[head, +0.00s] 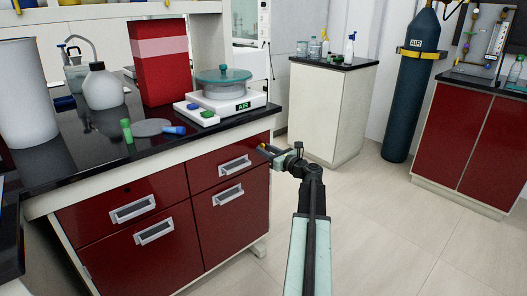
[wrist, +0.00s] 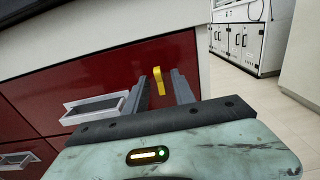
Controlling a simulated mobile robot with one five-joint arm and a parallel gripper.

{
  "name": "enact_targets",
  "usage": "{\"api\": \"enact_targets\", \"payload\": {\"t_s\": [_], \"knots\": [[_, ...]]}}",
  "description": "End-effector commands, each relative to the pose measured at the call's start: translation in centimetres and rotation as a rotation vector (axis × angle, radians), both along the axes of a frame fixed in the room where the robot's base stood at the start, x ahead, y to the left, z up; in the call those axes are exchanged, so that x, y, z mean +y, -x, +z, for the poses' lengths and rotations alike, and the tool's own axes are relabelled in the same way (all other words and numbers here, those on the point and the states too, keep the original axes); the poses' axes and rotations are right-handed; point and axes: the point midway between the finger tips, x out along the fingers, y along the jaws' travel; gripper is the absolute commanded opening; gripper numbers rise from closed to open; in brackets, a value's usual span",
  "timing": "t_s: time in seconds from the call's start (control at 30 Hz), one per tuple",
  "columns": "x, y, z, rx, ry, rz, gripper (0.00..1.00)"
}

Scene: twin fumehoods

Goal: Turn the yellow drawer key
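The yellow drawer key (wrist: 159,82) stands out from the red front of the upper right drawer (wrist: 104,82), near that drawer's right end. My gripper (wrist: 160,76) is open, with one finger on each side of the key. A gap shows between the key and each finger in the wrist view, so I see no contact. In the head view my gripper (head: 267,154) is at the right end of the drawer front, and only a small yellow bit of the key (head: 262,147) shows beside the fingers.
Silver handles (head: 234,164) stick out from the drawers. Open floor (head: 380,220) lies to the right, before a white cabinet (head: 330,110).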

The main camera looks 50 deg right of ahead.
Motion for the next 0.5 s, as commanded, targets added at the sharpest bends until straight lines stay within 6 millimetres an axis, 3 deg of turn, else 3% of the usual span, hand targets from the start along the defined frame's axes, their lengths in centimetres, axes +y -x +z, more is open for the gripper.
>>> {"api": "enact_targets", "payload": {"t_s": [0.27,0.37,0.5], "knots": [[0.04,-0.28,0.0,0.0,0.0,0.0,0.31],[0.06,-0.3,0.0,0.0,0.0,0.0,0.03],[0.08,-0.31,0.0,0.0,0.0,0.001,0.0]]}}
